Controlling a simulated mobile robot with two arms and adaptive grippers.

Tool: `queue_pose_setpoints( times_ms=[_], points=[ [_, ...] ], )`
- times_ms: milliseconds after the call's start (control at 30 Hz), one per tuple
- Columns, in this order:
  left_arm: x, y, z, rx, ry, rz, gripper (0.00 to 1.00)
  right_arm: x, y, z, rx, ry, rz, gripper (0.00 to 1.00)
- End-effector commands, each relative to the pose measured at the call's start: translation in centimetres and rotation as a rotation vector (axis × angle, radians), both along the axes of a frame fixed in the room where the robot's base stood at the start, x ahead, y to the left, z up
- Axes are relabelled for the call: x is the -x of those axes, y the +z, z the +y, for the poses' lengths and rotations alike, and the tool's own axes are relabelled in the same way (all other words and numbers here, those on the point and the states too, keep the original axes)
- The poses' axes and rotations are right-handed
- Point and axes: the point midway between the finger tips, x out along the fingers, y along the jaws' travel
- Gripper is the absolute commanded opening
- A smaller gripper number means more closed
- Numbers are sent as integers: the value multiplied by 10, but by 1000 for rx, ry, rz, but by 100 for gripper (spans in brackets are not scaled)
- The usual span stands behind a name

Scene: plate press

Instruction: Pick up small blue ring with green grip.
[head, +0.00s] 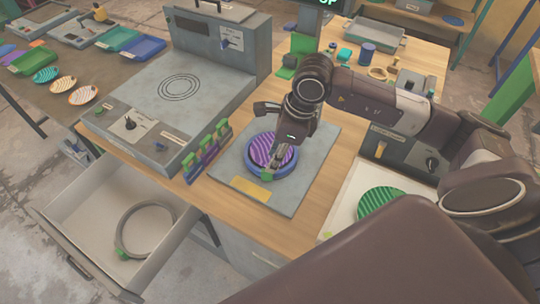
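A small blue ring (255,169) lies around a purple striped plate (262,147) on a grey board. Its green grip (267,175) is at the front of the ring, on the near side. My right gripper (275,163) reaches down over the plate, with its fingertips right by the green grip. Whether the fingers touch or close on the grip cannot be told, and they hide part of the plate and ring. My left gripper is not in view.
A larger grey ring with a green grip (143,207) lies in the open drawer (95,205) at lower left. A rack (205,155) stands left of the board (292,190). A grey press-like machine (165,95) is behind left. A green striped plate (380,201) lies at right.

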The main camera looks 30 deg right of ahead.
Motion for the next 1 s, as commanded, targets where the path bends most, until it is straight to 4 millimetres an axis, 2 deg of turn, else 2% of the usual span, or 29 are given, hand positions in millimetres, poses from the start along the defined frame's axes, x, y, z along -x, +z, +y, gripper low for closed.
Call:
queue_pose_setpoints(
  times_ms=[233,400,667,933,1000],
  points=[
    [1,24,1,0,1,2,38,-1,-26,10,-2,1,4,30],
    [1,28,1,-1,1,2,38,-5,-47,14,-3,0,1,30],
    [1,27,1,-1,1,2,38,-6,-51,14,-3,1,-1,30],
    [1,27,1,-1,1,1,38,-6,-50,14,-3,0,-1,1],
    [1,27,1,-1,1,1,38,-6,-50,15,-3,0,-1,0]
  ],
)
